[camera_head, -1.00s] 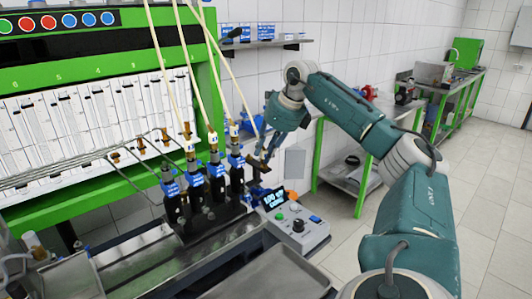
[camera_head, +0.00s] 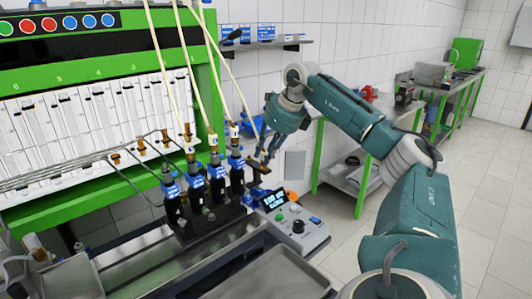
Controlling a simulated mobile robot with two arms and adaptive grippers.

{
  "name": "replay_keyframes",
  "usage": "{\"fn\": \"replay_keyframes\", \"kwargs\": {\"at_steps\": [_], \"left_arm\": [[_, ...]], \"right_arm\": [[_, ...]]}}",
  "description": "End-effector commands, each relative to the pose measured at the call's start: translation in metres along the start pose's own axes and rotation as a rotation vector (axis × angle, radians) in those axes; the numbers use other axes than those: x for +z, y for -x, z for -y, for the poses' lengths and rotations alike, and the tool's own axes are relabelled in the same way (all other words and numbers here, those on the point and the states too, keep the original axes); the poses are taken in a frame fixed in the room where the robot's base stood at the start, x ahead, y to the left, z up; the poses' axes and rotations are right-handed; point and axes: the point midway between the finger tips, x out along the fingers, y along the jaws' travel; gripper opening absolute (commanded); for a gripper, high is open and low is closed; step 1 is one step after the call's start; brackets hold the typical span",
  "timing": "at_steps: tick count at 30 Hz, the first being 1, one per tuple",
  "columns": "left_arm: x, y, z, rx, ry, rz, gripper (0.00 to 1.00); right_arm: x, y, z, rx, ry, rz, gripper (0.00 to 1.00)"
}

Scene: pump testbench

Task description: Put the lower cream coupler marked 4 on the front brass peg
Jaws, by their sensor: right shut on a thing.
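My right gripper (camera_head: 264,157) points down, just right of the row of black injectors. It is shut at the lower end of the rightmost cream hose (camera_head: 237,92), and its fingers hide most of the coupler there. I cannot read the mark 4. A small brown, brass-like piece (camera_head: 258,167) shows just below the fingertips; I cannot tell whether it touches them. Other cream hoses end in couplers above the injectors, such as one (camera_head: 213,143) and one (camera_head: 234,131). I cannot single out the front brass peg. My left gripper is not in view.
Black injectors with blue labels (camera_head: 196,184) stand left of the gripper. A grey control box (camera_head: 297,232) is below it. Thin metal pipes (camera_head: 75,168) cross at left. A metal tray (camera_head: 262,277) lies in front. A green frame (camera_head: 207,75) rises behind.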

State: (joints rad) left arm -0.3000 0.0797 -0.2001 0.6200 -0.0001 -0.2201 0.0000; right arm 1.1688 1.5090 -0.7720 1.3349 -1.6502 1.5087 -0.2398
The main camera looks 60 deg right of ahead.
Motion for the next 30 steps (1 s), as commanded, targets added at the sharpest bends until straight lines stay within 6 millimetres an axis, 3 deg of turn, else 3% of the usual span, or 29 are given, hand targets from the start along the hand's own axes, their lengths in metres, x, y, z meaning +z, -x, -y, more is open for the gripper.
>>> {"fn": "replay_keyframes", "kwargs": {"at_steps": [30], "left_arm": [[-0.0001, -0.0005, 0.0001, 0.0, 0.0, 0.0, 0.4]], "right_arm": [[-0.0026, -0.0048, -0.0001, 0.0, 0.0, 0.0, 0.0]]}}
